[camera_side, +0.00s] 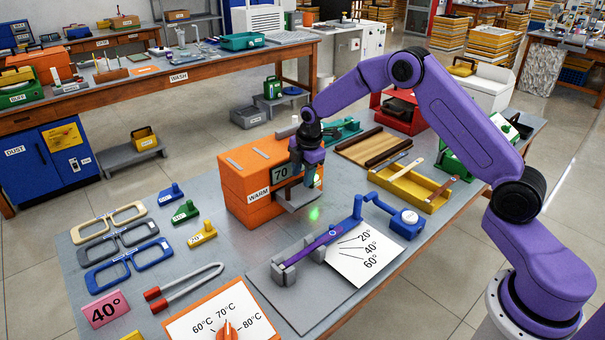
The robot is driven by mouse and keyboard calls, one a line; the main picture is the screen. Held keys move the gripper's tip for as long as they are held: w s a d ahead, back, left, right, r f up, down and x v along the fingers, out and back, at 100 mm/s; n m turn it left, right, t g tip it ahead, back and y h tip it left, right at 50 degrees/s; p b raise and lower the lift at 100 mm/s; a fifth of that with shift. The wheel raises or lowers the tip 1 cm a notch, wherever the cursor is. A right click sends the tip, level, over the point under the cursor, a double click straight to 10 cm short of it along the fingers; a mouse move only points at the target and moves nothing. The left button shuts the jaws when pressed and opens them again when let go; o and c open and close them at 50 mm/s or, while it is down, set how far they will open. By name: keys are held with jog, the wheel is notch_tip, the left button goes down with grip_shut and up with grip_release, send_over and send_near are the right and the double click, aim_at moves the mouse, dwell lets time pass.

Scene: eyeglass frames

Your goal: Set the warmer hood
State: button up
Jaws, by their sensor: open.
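The orange warmer (246,212), labelled WARM with a dark display (281,173) reading 70, stands in the middle of the near bench. A grey plate (303,198) sticks out at its front right. My gripper (305,178) points down at this corner, just above the plate. It is open. Whether its fingers touch the plate or the warmer cannot be told. A small green glow (315,213) shows below. The orange dial panel (240,312), marked 60, 70 and 80 °C, has an orange knob (227,331) at the front edge.
Eyeglass frames (122,264), small coloured tags (185,211) and a pink 40° card (104,309) lie left. A yellow tray (412,188) lies right.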

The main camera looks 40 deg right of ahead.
jog(key=shift+f, duration=0.1)
grip_shut()
jog(key=s, duration=0.8)
jog(key=shift+s, duration=0.3)
grip_release()
jog(key=s+r, duration=0.3)
jog(key=r, duration=1.4)
jog(key=shift+s, duration=0.15)
